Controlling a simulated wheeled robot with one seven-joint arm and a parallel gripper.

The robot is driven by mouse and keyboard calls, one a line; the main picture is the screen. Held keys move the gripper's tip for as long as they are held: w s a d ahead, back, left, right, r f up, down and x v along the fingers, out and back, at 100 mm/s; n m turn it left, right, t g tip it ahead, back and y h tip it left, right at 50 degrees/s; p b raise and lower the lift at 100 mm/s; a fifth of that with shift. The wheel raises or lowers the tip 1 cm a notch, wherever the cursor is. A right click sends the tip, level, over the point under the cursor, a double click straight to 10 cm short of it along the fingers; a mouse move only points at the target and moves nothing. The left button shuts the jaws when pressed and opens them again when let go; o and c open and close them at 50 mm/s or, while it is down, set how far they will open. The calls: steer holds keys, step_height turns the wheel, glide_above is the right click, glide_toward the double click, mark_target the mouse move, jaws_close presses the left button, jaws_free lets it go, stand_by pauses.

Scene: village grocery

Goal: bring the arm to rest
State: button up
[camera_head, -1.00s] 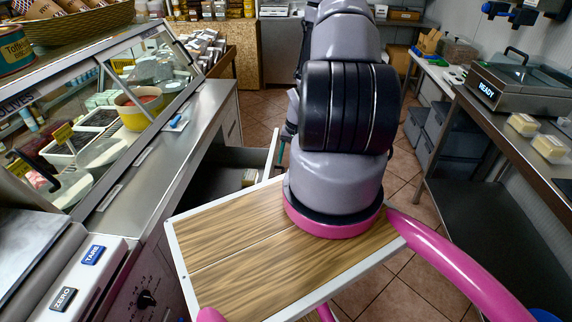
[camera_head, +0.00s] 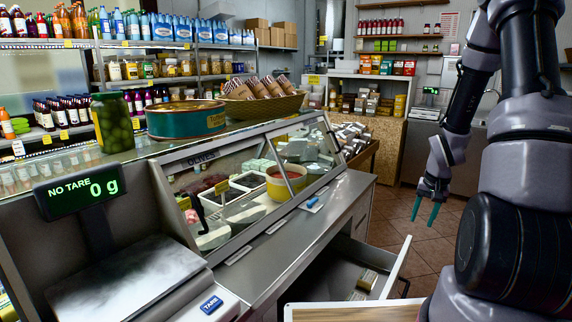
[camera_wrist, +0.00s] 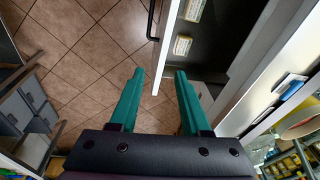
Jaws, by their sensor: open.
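My gripper (camera_head: 426,208) hangs from my raised arm at the right of the head view, its teal fingers pointing down over the tiled floor. The fingers are beside the front edge of the open drawer (camera_wrist: 166,45). Floor tiles show beneath and to the left of them. Part of my arm fills the right side of the head view.
The open drawer (camera_head: 397,268) juts from the counter and holds small packets (camera_head: 367,280). A glass display case (camera_head: 250,185) and a scale reading 0 g (camera_head: 85,190) stand left. Tiled floor (camera_head: 400,235) is free beyond the drawer.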

steer(key=s+a+r+t, duration=0.15)
steer(key=a+r, duration=0.25)
steer(key=r, duration=0.8)
steer(key=s+a+r+t, duration=0.1)
steer(key=s+a+r, duration=0.25)
steer(key=r, duration=0.75)
steer(key=s+a+r+n+t+y, duration=0.2)
steer(key=s+a+r, duration=0.7)
steer(key=s+r, duration=0.3)
steer(key=shift+s+a+r, duration=0.2)
steer(key=shift+s+r, duration=0.05)
steer(key=shift+s, duration=0.25)
